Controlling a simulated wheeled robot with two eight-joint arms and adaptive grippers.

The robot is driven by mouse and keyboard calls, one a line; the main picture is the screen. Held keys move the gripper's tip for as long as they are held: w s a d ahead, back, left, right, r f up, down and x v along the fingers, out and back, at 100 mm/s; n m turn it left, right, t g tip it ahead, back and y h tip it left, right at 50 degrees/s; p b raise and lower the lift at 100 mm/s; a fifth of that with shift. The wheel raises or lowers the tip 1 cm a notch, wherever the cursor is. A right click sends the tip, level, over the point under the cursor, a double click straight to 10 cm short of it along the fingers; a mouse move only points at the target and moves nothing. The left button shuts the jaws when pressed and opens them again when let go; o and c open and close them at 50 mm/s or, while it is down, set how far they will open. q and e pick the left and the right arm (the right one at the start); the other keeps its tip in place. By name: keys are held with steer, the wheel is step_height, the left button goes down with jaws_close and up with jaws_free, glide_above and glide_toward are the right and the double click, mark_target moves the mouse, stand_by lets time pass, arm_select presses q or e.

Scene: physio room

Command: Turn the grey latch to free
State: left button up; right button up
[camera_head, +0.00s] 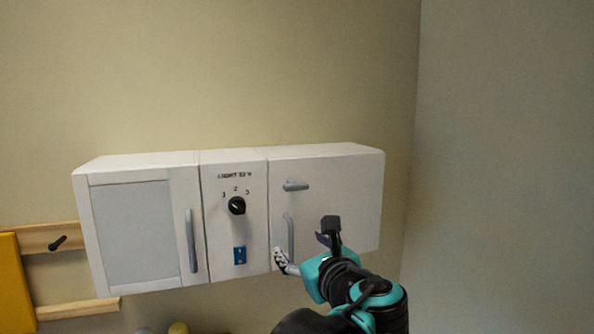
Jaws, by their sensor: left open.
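The grey latch (295,185) is a small lever on the right-hand door of the white wall cabinet (345,185). It lies about level, near the door's left edge. A curved grey door handle (290,232) stands upright just below it. My left gripper (307,246) is open, in front of the lower part of this door. It is below the latch and apart from it in the picture. One finger overlaps the handle's lower end; I cannot tell whether they touch. My right gripper is not in view.
The middle panel has a black rotary knob (236,205) and a blue switch (240,255). The left door has a grey upright handle (191,240). A wooden rail with a black peg (58,242) and a yellow panel (14,285) are at far left. The wall above is bare.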

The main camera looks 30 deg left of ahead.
mark_target(297, 186)
arm_select(q)
step_height(297, 186, up, 10)
steer(key=m+t+y+p, duration=0.1)
steer(key=m+p, duration=0.2)
steer(key=x, duration=0.2)
steer(key=p+x, duration=0.1)
steer(key=x, duration=0.2)
steer(key=w+x, duration=0.1)
steer(key=x, duration=0.1)
steer(key=shift+w+d+r, duration=0.15)
steer(key=shift+w+r, duration=0.1)
steer(key=shift+r, duration=0.05)
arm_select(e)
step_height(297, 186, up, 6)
arm_select(q)
steer(key=shift+c, duration=0.3)
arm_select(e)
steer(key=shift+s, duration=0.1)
arm_select(q)
steer(key=c, duration=1.1)
